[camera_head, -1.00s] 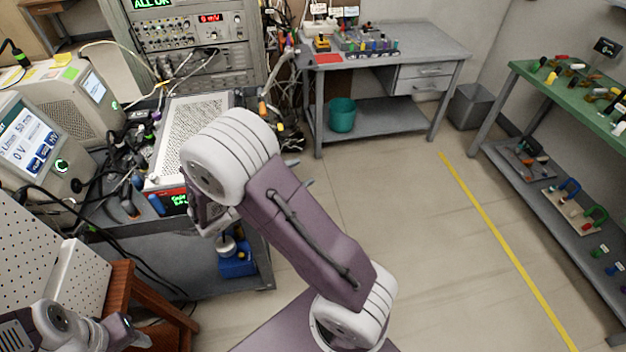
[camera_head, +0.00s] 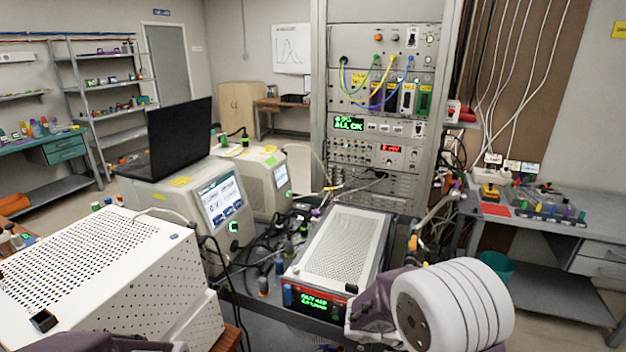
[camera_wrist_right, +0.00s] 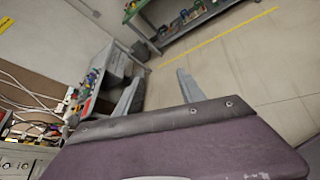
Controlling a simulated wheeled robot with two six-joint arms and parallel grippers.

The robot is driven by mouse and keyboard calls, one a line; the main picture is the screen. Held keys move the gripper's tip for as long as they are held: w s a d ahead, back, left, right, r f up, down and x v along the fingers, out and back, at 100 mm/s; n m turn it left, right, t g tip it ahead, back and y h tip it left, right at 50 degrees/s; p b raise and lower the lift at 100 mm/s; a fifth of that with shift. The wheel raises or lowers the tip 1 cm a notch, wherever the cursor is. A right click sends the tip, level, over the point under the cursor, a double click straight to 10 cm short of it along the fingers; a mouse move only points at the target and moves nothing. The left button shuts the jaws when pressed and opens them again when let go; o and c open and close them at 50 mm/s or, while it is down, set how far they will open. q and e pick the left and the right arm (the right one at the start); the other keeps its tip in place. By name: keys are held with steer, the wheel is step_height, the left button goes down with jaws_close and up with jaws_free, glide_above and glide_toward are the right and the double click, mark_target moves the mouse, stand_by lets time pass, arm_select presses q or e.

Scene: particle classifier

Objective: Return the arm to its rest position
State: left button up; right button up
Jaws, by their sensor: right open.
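My right arm (camera_head: 455,305) fills the lower right of the head view, its rounded white and purple joint close to the camera. My right gripper (camera_wrist_right: 158,77) shows in the right wrist view with its two grey fingers wide apart and nothing between them. Beyond the fingers is bare floor. In the head view its fingers cannot be made out. A small purple and grey part of my left arm shows along the bottom left edge; the left gripper's fingers are out of sight.
A perforated metal box (camera_head: 340,246) with a green display stands on the cluttered bench just left of my right arm. A white perforated box (camera_head: 95,285) is at the left. A tall instrument rack (camera_head: 385,110) stands behind. Open floor (camera_wrist_right: 245,60) lies beyond the gripper.

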steer(key=s+a+f+m+g+y, duration=0.2)
steer(key=s+a+f+m+y, duration=0.4)
steer(key=s, duration=0.3)
steer(key=w+a+f+m+t+y, duration=0.2)
steer(key=a+y, duration=0.1)
steer(key=a, duration=0.2)
steer(key=w+a+f+m+t+y, duration=0.2)
steer(key=a+m+y, duration=0.1)
steer(key=a, duration=0.3)
steer(key=shift+w+y, duration=0.2)
steer(key=shift+y, duration=0.6)
steer(key=shift+a, duration=0.1)
stand_by(3.6)
